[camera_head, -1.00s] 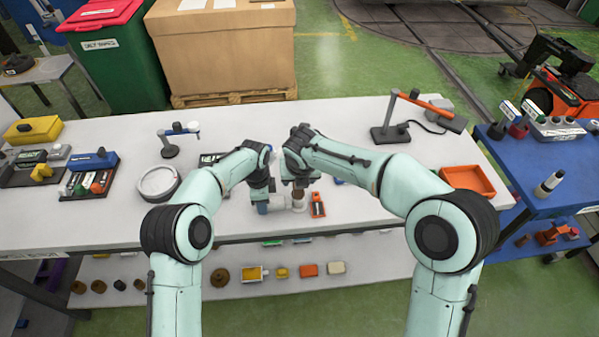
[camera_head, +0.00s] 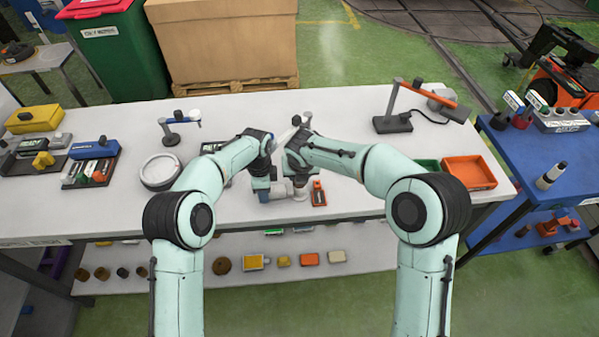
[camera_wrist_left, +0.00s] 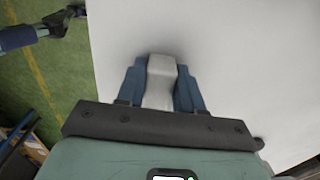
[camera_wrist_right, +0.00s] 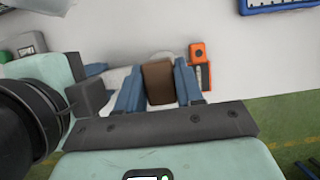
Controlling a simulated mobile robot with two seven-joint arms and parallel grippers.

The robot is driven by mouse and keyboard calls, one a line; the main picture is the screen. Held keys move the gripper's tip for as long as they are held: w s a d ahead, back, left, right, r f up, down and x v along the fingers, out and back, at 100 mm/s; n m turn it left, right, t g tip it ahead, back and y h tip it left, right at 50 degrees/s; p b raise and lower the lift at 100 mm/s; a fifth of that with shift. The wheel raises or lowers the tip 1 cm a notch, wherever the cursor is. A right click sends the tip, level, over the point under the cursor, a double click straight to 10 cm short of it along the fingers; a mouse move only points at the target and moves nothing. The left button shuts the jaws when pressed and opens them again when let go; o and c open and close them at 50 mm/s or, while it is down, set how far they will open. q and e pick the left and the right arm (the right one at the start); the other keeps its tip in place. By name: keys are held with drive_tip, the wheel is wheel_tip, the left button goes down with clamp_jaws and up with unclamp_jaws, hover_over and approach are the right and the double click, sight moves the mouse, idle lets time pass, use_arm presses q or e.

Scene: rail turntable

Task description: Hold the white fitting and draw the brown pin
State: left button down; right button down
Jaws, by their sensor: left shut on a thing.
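The white fitting (camera_wrist_left: 161,78) sits between the blue fingers of my left gripper (camera_head: 266,195), which is shut on it low over the bench. A small part of the fitting (camera_head: 299,194) shows to the right of these fingers in the head view. My right gripper (camera_head: 299,181) points down above the fitting. In the right wrist view the brown pin (camera_wrist_right: 158,82) stands between its two blue fingers, very close to both. I cannot tell whether they press on it. In the head view my right gripper hides the pin.
An orange-and-black item (camera_head: 319,194) lies just right of the grippers. A green tray (camera_head: 428,164) and an orange tray (camera_head: 470,172) stand farther right. A lamp (camera_head: 392,122) and a white round dish (camera_head: 160,171) flank the work area. The bench front is clear.

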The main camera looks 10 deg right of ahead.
drive_tip(key=c, duration=1.7)
unclamp_jaws()
drive_tip(key=shift+r, duration=0.1)
clamp_jaws()
drive_tip(key=shift+r, duration=0.7)
drive_tip(key=shift+r, duration=3)
drive_tip(key=shift+r, duration=2.5)
use_arm(q)
drive_tip(key=c, duration=0.6)
unclamp_jaws()
drive_tip(key=shift+c, duration=0.2)
